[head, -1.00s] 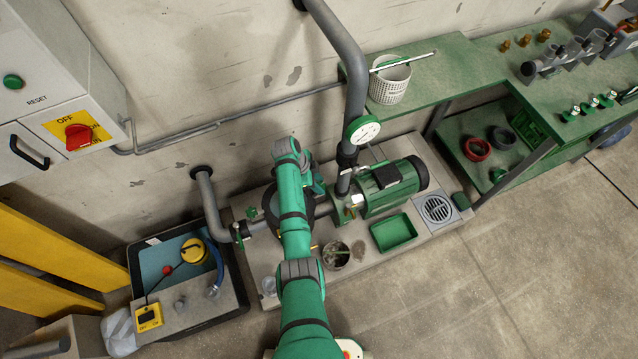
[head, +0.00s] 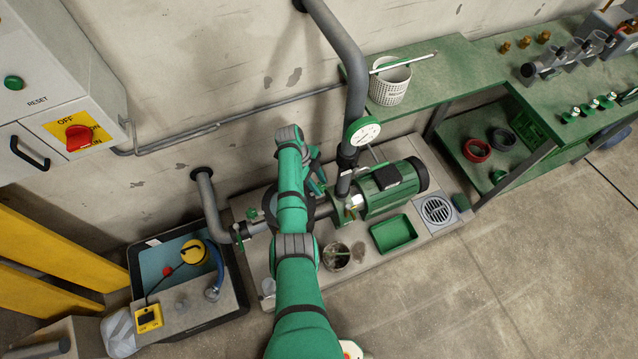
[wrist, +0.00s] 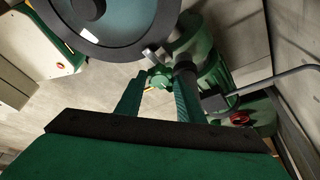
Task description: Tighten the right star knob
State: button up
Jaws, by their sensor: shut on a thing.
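The green star knob (wrist: 159,77) shows between my fingertips in the wrist view, beside a grey metal part. My gripper (wrist: 158,80) is shut on this knob, with one finger on each side. In the head view my gripper (head: 317,180) is over the pipe line, just left of the pump, and my arm hides the knob. A large round housing (wrist: 145,40) with a dark rim and a blue-grey face fills the top of the wrist view. In the head view it is mostly behind my arm.
The green pump motor (head: 393,187) stands right of my gripper, with a vertical grey pipe (head: 355,90) and a gauge (head: 363,131) close by. A green tray (head: 393,233) and a drain grate (head: 437,211) lie in front. A black-rimmed tray (head: 235,285) is at left.

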jog(key=o, duration=0.9)
jog(key=shift+c, duration=0.2)
jog(key=v, duration=1.1)
jog(key=shift+d+f, duration=0.1)
